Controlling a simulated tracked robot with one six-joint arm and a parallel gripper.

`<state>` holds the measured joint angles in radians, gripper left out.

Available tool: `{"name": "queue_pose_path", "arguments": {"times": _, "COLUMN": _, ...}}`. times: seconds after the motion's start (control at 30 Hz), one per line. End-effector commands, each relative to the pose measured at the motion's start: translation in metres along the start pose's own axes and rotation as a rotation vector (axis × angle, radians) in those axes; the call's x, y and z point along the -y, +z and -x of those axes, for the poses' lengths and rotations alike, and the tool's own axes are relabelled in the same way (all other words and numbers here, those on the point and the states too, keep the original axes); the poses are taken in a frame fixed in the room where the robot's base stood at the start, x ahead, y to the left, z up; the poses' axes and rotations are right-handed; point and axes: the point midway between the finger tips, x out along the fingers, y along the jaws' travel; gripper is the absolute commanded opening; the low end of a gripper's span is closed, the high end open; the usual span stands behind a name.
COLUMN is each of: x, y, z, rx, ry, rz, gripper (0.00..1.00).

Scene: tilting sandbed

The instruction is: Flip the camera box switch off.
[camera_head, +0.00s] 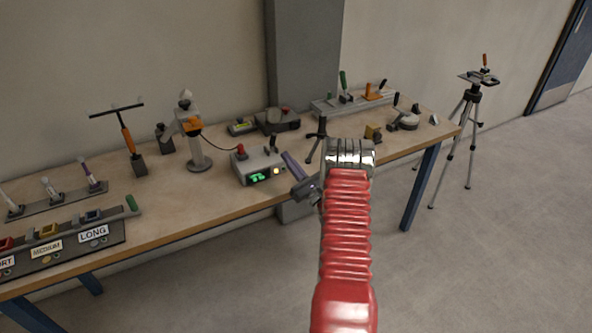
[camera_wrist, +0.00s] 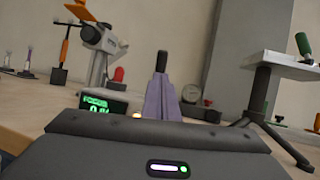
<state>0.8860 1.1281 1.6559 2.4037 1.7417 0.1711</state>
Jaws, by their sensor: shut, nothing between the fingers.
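A grey stand with an orange part (camera_head: 198,150) is left of the box. A gauge unit (camera_head: 277,121) is behind it. A small black tripod (camera_head: 317,140) stands close to its right. Free floor lies in front of the table.

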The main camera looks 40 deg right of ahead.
Motion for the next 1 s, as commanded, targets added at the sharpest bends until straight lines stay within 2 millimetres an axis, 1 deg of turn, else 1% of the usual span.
{"name": "queue_pose_path", "arguments": {"times": 0.03, "x": -0.001, "y": 0.001, "z": -0.009, "rx": 0.002, "ry": 0.002, "rz": 0.001, "gripper": 0.00}}
{"name": "queue_pose_path", "arguments": {"times": 0.1, "x": -0.001, "y": 0.001, "z": -0.019, "rx": 0.002, "ry": 0.003, "rz": 0.001, "gripper": 0.00}}
{"name": "queue_pose_path", "arguments": {"times": 0.2, "x": 0.000, "y": 0.001, "z": -0.033, "rx": 0.002, "ry": 0.001, "rz": 0.001, "gripper": 0.00}}
{"name": "queue_pose_path", "arguments": {"times": 0.3, "x": -0.001, "y": 0.001, "z": -0.043, "rx": 0.001, "ry": 0.002, "rz": 0.001, "gripper": 0.00}}
{"name": "queue_pose_path", "arguments": {"times": 0.4, "x": 0.000, "y": 0.000, "z": -0.048, "rx": 0.000, "ry": 0.000, "rz": 0.001, "gripper": 0.00}}
{"name": "queue_pose_path", "arguments": {"times": 1.0, "x": 0.004, "y": 0.002, "z": -0.049, "rx": -0.010, "ry": -0.004, "rz": 0.001, "gripper": 0.00}}
